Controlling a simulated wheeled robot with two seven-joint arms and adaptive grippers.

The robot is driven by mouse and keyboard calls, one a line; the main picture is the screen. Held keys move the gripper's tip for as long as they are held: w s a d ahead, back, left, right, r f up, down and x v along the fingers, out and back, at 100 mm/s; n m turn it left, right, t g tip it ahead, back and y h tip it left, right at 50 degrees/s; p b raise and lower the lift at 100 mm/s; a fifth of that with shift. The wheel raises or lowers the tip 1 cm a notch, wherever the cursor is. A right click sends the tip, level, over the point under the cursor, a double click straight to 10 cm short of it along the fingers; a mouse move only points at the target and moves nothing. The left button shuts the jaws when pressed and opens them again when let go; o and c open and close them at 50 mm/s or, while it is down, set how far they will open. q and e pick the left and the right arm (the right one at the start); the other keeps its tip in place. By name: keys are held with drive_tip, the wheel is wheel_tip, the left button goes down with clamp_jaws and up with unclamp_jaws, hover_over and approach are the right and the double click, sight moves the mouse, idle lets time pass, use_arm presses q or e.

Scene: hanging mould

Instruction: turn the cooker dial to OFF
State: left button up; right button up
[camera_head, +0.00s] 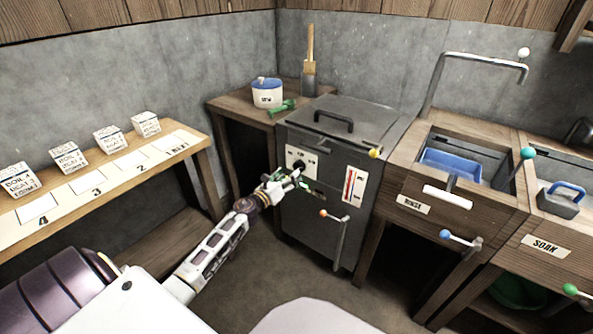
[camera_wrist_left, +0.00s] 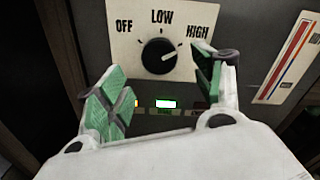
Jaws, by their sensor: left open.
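The cooker (camera_head: 325,208) is a dark grey metal cabinet with a lid and black handle on top. Its black round dial (camera_wrist_left: 158,56) sits on a white plate marked OFF, LOW and HIGH. A small light mark at the dial's upper right seems to point toward HIGH. In the head view the dial plate (camera_head: 301,161) is partly behind my gripper. My left gripper (camera_head: 285,182) is open in front of the cooker. In the left wrist view its green-padded fingers (camera_wrist_left: 157,78) stand either side of the dial, slightly below it, with a gap. My right gripper is not in view.
A red-and-white gauge (camera_head: 353,186) is right of the dial. A lever with an orange knob (camera_head: 323,213) sticks out below, and a yellow knob (camera_head: 375,152) at the lid's edge. A side table (camera_head: 228,105) stands left, the rinse sink (camera_head: 470,208) right.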

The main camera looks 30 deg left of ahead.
sight(299, 166)
use_arm(q)
drive_tip(key=shift+w+d+b, duration=0.2)
drive_tip(key=shift+w+b, duration=0.15)
drive_tip(key=shift+w, duration=2.5)
drive_tip(key=shift+c, duration=0.2)
drive_tip(key=c, duration=1)
